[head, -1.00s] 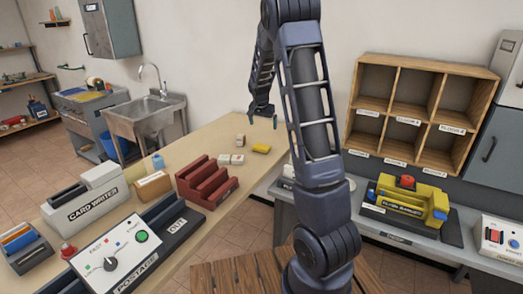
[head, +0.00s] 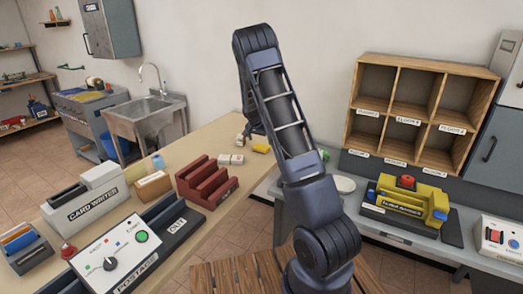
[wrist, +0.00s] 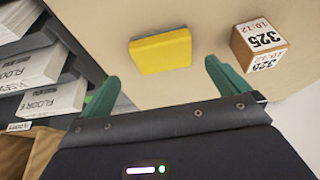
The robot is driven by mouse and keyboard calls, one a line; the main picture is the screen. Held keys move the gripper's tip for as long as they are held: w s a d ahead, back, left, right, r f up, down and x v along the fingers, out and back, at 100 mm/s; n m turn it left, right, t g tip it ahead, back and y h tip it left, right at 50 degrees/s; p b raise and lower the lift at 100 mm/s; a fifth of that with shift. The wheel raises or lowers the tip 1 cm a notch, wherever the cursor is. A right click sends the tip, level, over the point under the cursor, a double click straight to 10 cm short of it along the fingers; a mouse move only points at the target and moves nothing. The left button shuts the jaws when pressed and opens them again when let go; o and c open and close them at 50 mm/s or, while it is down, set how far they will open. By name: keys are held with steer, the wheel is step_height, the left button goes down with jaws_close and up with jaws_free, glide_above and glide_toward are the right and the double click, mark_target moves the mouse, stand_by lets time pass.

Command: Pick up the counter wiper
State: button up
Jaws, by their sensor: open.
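The counter wiper appears to be the yellow block with a thin grey-brown edge (wrist: 161,50), lying on the tan counter in the wrist view. In the head view it is a small yellow shape (head: 261,148) near the counter's far end, partly hidden by my arm. My gripper (wrist: 163,84) is open, with its two green fingers apart and nothing between them. In the wrist view the block lies beyond the fingertips, roughly between their lines and apart from both. In the head view the fingers are hidden or too small to tell.
A small labelled box (wrist: 259,45) marked 325 stands right of the yellow block, near the right finger's line. White blocks (head: 231,159) and a dark red rack (head: 207,180) are on the counter. White FLOOR-labelled stacks (wrist: 45,68) are at left in the wrist view.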

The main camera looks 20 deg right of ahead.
mark_target(261, 146)
steer(key=shift+x, duration=3)
steer(key=shift+w+a, duration=0.1)
steer(key=shift+w, duration=0.1)
steer(key=c, duration=0.9)
